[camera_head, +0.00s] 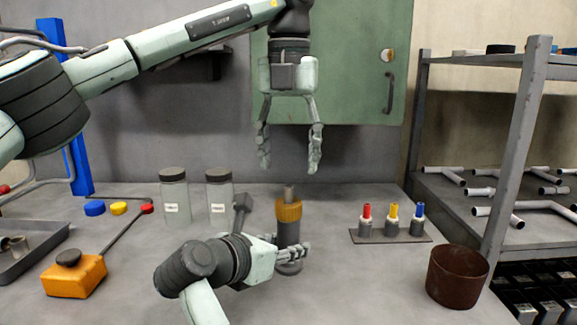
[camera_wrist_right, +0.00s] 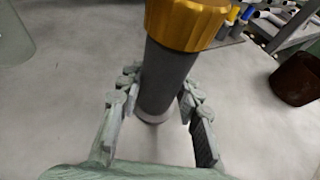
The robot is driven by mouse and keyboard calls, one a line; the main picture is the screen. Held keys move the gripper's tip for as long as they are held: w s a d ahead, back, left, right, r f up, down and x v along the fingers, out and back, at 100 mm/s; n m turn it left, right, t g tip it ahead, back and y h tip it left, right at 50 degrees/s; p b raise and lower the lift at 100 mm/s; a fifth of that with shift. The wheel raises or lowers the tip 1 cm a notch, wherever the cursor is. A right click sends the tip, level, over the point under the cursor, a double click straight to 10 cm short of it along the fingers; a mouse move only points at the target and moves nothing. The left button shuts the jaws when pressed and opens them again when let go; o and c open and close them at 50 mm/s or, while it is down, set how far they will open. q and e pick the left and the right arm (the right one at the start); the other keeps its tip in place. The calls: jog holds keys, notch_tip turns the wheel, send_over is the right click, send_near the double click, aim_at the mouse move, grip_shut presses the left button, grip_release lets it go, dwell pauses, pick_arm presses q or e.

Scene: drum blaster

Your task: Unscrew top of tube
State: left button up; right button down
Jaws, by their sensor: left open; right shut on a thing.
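The tube (camera_head: 288,233) stands upright on the table, dark grey with an orange-yellow ribbed top (camera_head: 288,211) and a small grey stub above it. In the right wrist view the tube (camera_wrist_right: 165,80) rises between the fingers, its yellow top (camera_wrist_right: 187,22) near the upper edge. My right gripper (camera_head: 290,254) is shut on the grey body, below the top; it also shows in the right wrist view (camera_wrist_right: 160,103). My left gripper (camera_head: 290,168) is open and empty, pointing down above the tube, its fingers apart on either side of the stub's line.
Two lidded glass jars (camera_head: 174,197) (camera_head: 219,197) stand left of the tube. A rack (camera_head: 392,237) with red, yellow and blue-topped pieces and a rusty brown pot (camera_head: 456,277) are on the right. An orange block (camera_head: 75,277) and grey tray (camera_head: 30,255) lie at left.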

aim_at(289, 187)
pick_arm(q)
jog(key=m, duration=2.7)
jog(key=shift+m, duration=0.4)
jog(key=m, duration=0.4)
jog(key=shift+m, duration=0.4)
jog(key=m, duration=0.5)
jog(key=shift+f, duration=0.25)
notch_tip(289, 187, down, 8)
jog(key=shift+r, duration=0.25)
